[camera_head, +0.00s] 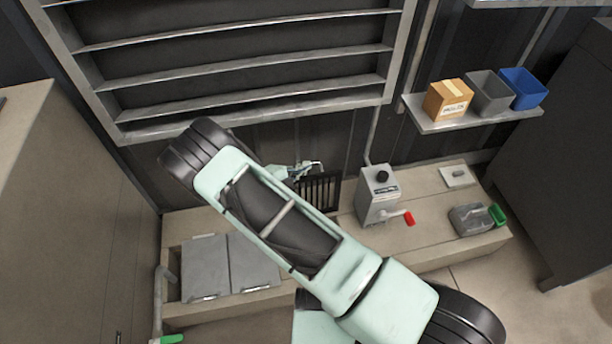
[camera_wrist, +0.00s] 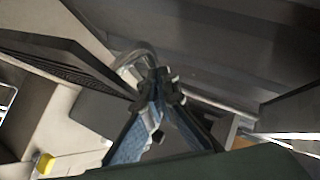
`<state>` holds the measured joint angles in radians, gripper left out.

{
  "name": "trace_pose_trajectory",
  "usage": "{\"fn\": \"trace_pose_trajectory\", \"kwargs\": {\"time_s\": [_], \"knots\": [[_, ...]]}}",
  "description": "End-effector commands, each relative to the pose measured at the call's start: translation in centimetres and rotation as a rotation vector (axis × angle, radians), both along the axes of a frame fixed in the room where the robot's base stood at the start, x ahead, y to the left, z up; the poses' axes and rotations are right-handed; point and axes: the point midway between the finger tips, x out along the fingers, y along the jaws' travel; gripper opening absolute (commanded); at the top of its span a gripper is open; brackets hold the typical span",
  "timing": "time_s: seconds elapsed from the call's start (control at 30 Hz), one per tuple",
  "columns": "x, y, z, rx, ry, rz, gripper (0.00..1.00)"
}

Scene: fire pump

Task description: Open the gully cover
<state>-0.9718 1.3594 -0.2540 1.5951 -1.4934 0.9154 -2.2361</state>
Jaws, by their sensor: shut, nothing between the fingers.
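A black slotted grate, which looks like the gully cover (camera_head: 319,193), is at the bench's back edge in the head view, beside my gripper (camera_head: 310,169). It appears raised rather than flat, though my arm hides part of it. In the wrist view a dark slotted panel (camera_wrist: 68,50) that looks like the same cover slants across the upper left. My gripper also shows there (camera_wrist: 160,78), with its fingertips together and nothing between them. A pale curved pipe (camera_wrist: 133,60) lies just behind the fingertips; I cannot tell whether they touch.
Two grey panels (camera_head: 228,266) lie on the bench at left. A grey box with a red-handled lever (camera_head: 379,194) stands just right of the grate. A shelf (camera_head: 470,119) holds a carton and two bins.

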Motion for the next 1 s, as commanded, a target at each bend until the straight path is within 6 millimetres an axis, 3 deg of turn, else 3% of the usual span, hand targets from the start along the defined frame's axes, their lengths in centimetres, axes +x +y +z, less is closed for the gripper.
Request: {"fn": "trace_pose_trajectory", "kwargs": {"time_s": [0.37,0.57,0.77,1.0], "knots": [[0.1,0.0,0.1,0.000,-0.001,0.000,0.00],[-0.5,-0.2,1.2,0.000,-0.001,-0.002,0.00],[-2.0,-1.0,3.4,-0.002,0.000,-0.009,0.00],[-6.1,2.2,5.6,0.001,0.000,-0.008,0.00]]}}
